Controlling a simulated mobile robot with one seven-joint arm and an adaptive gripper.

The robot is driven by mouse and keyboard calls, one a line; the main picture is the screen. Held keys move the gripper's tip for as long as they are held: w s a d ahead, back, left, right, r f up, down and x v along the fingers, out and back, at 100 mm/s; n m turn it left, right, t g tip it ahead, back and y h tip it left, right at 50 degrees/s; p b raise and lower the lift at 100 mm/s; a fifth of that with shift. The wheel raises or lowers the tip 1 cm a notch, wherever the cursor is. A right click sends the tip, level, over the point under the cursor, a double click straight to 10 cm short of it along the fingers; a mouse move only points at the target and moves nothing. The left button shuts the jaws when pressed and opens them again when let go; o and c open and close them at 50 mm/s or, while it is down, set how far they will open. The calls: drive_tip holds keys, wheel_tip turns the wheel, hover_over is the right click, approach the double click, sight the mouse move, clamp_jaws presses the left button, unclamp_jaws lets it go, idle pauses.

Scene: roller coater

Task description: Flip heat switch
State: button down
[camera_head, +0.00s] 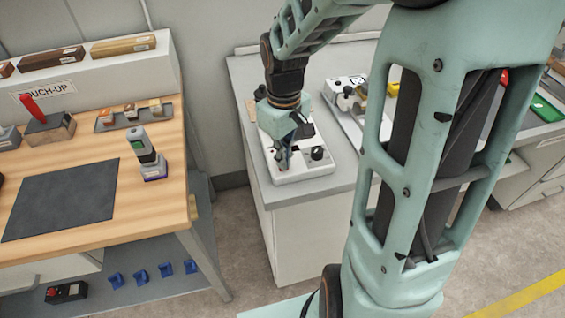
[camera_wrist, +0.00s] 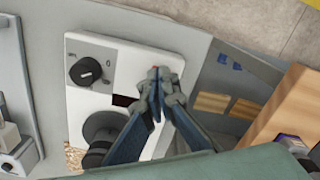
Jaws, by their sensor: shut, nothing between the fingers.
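The white roller coater (camera_head: 305,172) sits on the grey cabinet top in the head view. The dial shows in the head view too (camera_head: 317,154). My gripper (camera_head: 283,160) points down over the left part of the machine. In the wrist view my gripper (camera_wrist: 160,76) is shut and empty, its fingertips over the panel's right side. A heat switch is not clearly visible; the fingers cover that area.
A second white device (camera_head: 347,87) stands behind on the same grey top (camera_head: 247,75). To the left is a wooden bench (camera_head: 150,205) with a dark mat (camera_head: 65,198) and an upright hand tool (camera_head: 149,155). Floor shows between bench and cabinet.

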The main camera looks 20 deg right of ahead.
drive_tip(key=shift+f, duration=0.4)
wheel_tip(320, 180, up, 7)
drive_tip(key=p, duration=0.5)
drive_tip(key=shift+r+p, duration=0.1)
drive_tip(key=shift+p, duration=0.2)
drive_tip(key=shift+w, duration=0.1)
idle(0.5)
